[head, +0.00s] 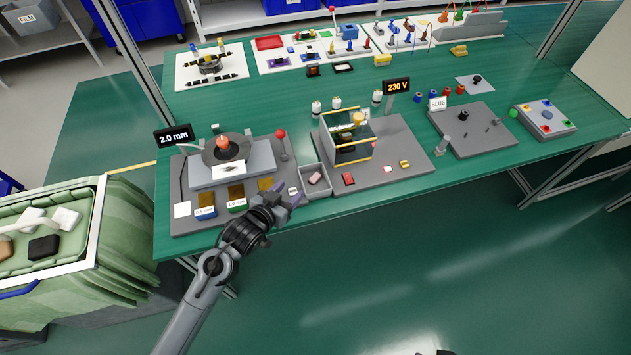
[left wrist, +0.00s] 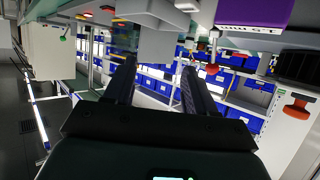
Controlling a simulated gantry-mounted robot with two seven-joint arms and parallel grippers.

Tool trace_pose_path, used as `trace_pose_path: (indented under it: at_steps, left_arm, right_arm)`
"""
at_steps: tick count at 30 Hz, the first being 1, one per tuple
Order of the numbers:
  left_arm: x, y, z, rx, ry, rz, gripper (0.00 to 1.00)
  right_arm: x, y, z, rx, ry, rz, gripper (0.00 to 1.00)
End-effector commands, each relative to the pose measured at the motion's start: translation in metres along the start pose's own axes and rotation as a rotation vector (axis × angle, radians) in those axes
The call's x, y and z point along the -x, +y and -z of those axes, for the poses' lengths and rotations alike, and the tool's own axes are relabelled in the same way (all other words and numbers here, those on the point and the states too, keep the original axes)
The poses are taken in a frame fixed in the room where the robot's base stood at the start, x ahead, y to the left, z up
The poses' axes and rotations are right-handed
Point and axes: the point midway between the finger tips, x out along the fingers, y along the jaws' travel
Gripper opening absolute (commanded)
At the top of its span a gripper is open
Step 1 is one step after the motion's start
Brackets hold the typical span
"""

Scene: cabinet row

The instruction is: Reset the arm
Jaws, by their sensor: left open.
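My left arm comes in from the bottom of the head view. Its left gripper (head: 287,193) is at the front edge of the green table (head: 420,178), just in front of the small grey bin (head: 316,181) with a pink piece in it. The jaws are open, and I see nothing between them. In the left wrist view the two dark fingers (left wrist: 153,85) stand apart. That view looks tilted, past table fixtures toward shelves with blue bins (left wrist: 160,80). My right gripper does not show; a small dark and white part at the bottom edge of the head view is unclear.
The grey station (head: 180,220) with the "2.0 mm" display (head: 173,136) and red-knobbed lever (head: 281,134) is close by the gripper. The "230 V" station (head: 410,158) lies to its right. A green wheeled bin (head: 125,230) stands at the left. The floor in front is clear.

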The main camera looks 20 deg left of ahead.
Motion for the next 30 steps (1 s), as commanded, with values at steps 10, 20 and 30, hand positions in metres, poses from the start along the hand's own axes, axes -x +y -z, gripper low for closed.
trace_pose_path:
  at_steps: [10,20,30]
  left_arm:
    - [0.004,0.0,0.0,0.0,0.0,0.0,0.55]
    - [0.008,0.002,-0.017,0.005,-0.026,-0.002,0.55]
    - [0.087,0.038,-0.102,0.057,-0.239,-0.007,0.55]
  right_arm:
    - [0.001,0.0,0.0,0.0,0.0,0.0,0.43]
    - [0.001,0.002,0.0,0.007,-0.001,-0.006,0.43]
    - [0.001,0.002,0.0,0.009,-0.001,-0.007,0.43]
